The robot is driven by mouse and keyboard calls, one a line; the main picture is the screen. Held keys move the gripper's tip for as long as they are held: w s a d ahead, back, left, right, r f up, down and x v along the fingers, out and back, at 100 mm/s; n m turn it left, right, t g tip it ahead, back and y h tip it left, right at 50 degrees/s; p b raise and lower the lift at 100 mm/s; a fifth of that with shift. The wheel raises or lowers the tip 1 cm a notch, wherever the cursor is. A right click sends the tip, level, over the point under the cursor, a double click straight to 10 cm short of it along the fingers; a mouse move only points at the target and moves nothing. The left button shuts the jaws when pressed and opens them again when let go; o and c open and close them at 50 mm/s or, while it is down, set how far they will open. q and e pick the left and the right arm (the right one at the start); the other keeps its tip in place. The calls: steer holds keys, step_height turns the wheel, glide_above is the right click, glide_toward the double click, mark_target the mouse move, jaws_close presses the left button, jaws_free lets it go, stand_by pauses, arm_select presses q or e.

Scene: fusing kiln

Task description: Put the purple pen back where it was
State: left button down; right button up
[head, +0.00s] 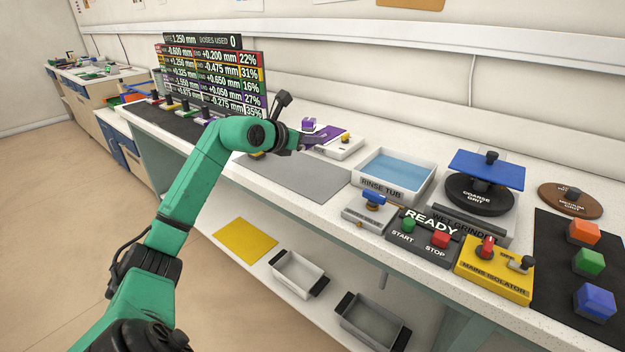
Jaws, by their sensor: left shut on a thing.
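My left arm reaches across the bench from the left. Its gripper (318,136) is shut, with the purple pen (309,124) at its jaws; the pen's purple block shows just above them. The gripper is over a small white stand (338,146) with purple on its top and a yellow knob. The fingertips are small and partly hidden, so I cannot tell whether the pen touches the stand. A dark mat (145,116) with several small coloured-topped items lies further left, below the readings board (215,75). My right gripper is not in view.
A grey mat (300,178) lies bare in front of the stand. To its right are the rinse tub (378,189), the wet grinder with its blue-topped disc (486,172), START and STOP buttons and a yellow isolator box (494,270). Grey trays (299,275) sit on the lower shelf.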

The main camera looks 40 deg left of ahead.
arm_select(q)
glide_above(310, 182)
step_height(310, 182, down, 6)
steer(key=shift+f, duration=0.1)
step_height(310, 182, down, 4)
steer(key=shift+f, duration=0.1)
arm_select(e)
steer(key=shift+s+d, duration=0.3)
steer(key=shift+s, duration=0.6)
arm_select(q)
steer(key=shift+f, duration=0.2)
steer(key=c, duration=0.7)
jaws_free()
steer(key=shift+c, duration=0.2)
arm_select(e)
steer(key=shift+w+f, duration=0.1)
arm_select(q)
steer(key=shift+r, duration=0.2)
